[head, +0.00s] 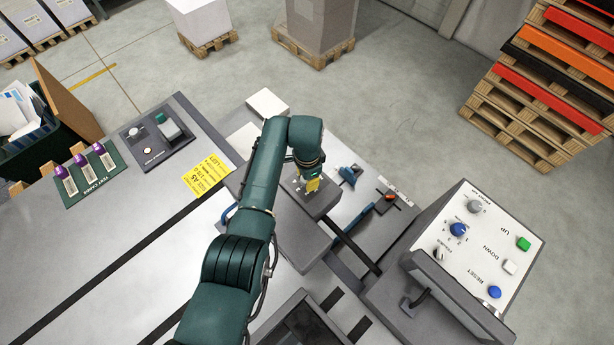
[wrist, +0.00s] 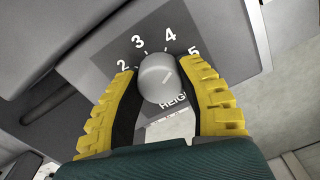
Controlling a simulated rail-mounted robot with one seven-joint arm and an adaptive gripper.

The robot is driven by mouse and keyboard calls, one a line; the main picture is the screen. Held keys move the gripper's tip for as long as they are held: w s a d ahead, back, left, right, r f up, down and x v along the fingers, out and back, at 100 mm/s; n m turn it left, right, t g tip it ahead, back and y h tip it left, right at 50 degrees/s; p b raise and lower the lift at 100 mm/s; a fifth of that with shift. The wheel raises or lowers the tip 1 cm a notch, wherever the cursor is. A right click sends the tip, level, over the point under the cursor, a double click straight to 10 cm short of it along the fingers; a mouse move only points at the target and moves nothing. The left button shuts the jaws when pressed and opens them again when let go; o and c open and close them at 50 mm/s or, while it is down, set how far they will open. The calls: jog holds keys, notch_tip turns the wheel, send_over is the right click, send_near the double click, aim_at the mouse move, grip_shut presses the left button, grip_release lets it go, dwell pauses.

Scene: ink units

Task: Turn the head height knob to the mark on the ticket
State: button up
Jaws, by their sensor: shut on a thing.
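The head height knob (wrist: 158,80) is a round grey knob in the wrist view, on a dark dial plate (wrist: 118,52). The numbers 2, 3, 4 and 5 run around it, with part of the word HEIGHT below. My gripper (wrist: 160,76) is shut on the knob, one yellow finger on each side. The knob's pointer direction is not clear to me. In the head view my gripper (head: 308,186) is at the grey machine head, and the knob cannot be made out there. The yellow ticket (head: 205,178) lies flat on the table left of my arm; its print is too small to read surely.
A control box (head: 470,240) with several buttons and small knobs stands at the right. Blue-handled parts (head: 350,175) lie just right of my gripper. A green rack (head: 92,175) and a grey device (head: 155,132) sit on the left of the table.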

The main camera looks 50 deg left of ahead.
jog(key=m, duration=0.5)
jog(key=shift+s+f, duration=0.1)
jog(key=shift+f, duration=0.1)
jog(key=shift+m, duration=0.4)
jog(key=o, duration=1.2)
jog(key=shift+o, duration=0.2)
jog(key=shift+r, duration=0.1)
jog(key=shift+r, duration=0.1)
notch_tip(320, 180, up, 12)
